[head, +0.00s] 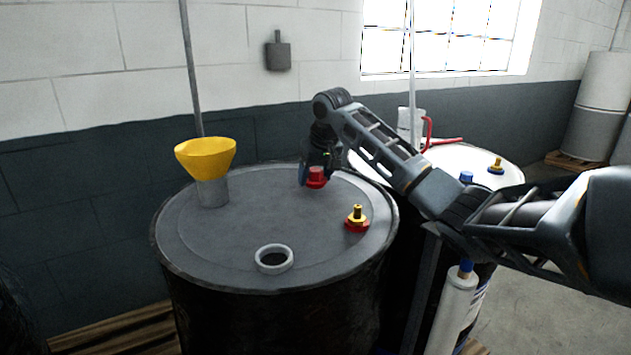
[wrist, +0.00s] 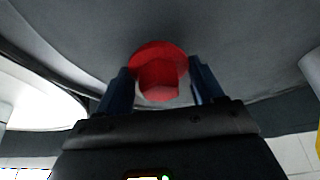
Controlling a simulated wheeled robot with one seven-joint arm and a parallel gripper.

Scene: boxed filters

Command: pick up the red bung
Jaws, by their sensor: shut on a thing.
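The red bung (head: 316,178) is at the far part of the grey drum top (head: 260,225), near the rim. In the wrist view the red bung (wrist: 158,78) shows a round flange and a narrower faceted head. My gripper (head: 316,172) reaches down from above and is shut on the bung. In the wrist view the dark blue fingers of my gripper (wrist: 161,85) stand on either side of it. I cannot tell whether the bung is touching the drum top or slightly above it.
A yellow funnel (head: 206,155) stands at the drum's left. A grey ring opening (head: 273,259) is near the front, and a red and brass fitting (head: 357,219) at the right. A white drum (head: 470,160) stands behind my arm. A white bottle (head: 455,305) is lower right.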

